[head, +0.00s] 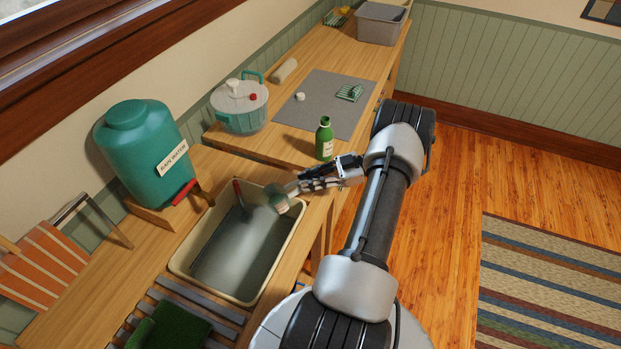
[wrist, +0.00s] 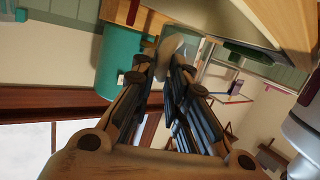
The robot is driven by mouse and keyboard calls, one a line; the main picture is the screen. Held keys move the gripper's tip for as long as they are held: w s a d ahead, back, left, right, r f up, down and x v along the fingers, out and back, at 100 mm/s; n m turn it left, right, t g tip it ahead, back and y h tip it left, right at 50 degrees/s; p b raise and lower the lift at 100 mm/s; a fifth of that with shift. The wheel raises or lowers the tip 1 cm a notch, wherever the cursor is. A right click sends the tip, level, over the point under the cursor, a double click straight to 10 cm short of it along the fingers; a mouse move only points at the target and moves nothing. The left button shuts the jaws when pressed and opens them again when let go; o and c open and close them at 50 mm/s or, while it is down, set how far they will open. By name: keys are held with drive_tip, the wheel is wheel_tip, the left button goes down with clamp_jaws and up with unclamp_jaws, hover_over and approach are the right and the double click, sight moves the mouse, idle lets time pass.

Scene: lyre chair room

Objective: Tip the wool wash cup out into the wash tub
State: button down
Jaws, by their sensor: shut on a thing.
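The wool wash cup (head: 277,198) is a small grey-green cup with a pale part, in my gripper (head: 296,187) in the head view. It is above the right far corner of the wash tub (head: 203,222) and looks tilted toward it. The tub is a cream-rimmed basin with cloudy grey contents and a dark, red-ended tool leaning inside. In the wrist view my gripper (wrist: 167,62) is shut on the cup's pale part (wrist: 171,46). I cannot see into the cup or tell whether anything is flowing from it.
A green bottle (head: 324,139) stands close behind my gripper. A teal rain water tank (head: 135,139) stands left of the tub, and a lidded pot (head: 239,107) behind it. A slatted rack with a green cloth (head: 175,328) is in front.

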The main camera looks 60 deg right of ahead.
drive_tip(key=w+a+r+n+g+h+p, duration=0.1)
drive_tip(key=w+a+r+g+h+p, duration=0.1)
drive_tip(key=p, duration=0.6)
drive_tip(key=w+a+r+n+g+h+p, duration=0.1)
drive_tip(key=w+a+r+g+h+p, duration=0.1)
drive_tip(key=a+p, duration=0.4)
drive_tip(key=shift+w+a+r+g+h+p, duration=0.25)
drive_tip(key=shift+r+g+h+p, duration=0.25)
drive_tip(key=shift+r+h+p, duration=0.65)
idle(1.3)
drive_tip(key=shift+w+a+r+g+h+b, duration=0.1)
drive_tip(key=shift+w+a+g+h+b, duration=0.35)
drive_tip(key=shift+a+h+b, duration=0.25)
drive_tip(key=shift+a, duration=0.1)
